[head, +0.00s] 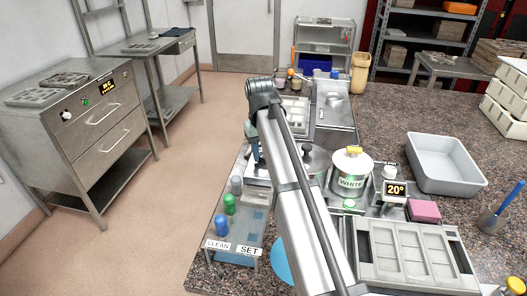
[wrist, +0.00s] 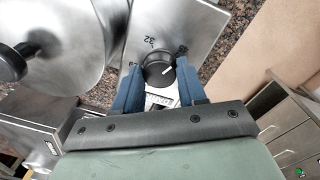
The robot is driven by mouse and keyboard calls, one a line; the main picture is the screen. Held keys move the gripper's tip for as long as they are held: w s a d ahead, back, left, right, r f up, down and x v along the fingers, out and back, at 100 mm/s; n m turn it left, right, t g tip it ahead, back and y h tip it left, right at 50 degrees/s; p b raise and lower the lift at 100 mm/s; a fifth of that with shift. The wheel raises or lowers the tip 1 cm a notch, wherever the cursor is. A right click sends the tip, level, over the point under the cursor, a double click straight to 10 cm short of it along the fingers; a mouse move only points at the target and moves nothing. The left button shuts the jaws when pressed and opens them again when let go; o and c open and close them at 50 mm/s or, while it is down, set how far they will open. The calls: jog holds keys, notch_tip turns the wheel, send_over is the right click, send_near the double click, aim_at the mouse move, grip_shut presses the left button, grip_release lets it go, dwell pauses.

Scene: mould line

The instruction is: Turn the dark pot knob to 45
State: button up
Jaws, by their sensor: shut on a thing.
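The dark pot knob (wrist: 159,73) is a round black dial with a white pointer line, on a steel plate. The pointer aims up and right in the wrist view. A "32" mark (wrist: 149,41) shows above it; the marks at its sides are partly covered. My gripper (wrist: 158,82) has its blue fingers shut on the knob, one on each side. In the head view my gripper (head: 256,152) is low beside the pots, and my arm hides the knob. A steel lid with a dark handle (head: 307,148) shows just right of my arm.
The pot labelled WHITE (head: 351,184) stands to the right, with a display reading 20° (head: 395,189). A grey tub (head: 444,164) and a mould (head: 417,252) lie further right.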

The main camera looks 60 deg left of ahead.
aim_at(261, 156)
jog(key=o, duration=1.1)
jog(key=shift+c, duration=0.2)
notch_tip(261, 156, up, 14)
jog(key=shift+s, duration=0.35)
jog(key=shift+a+f, duration=0.1)
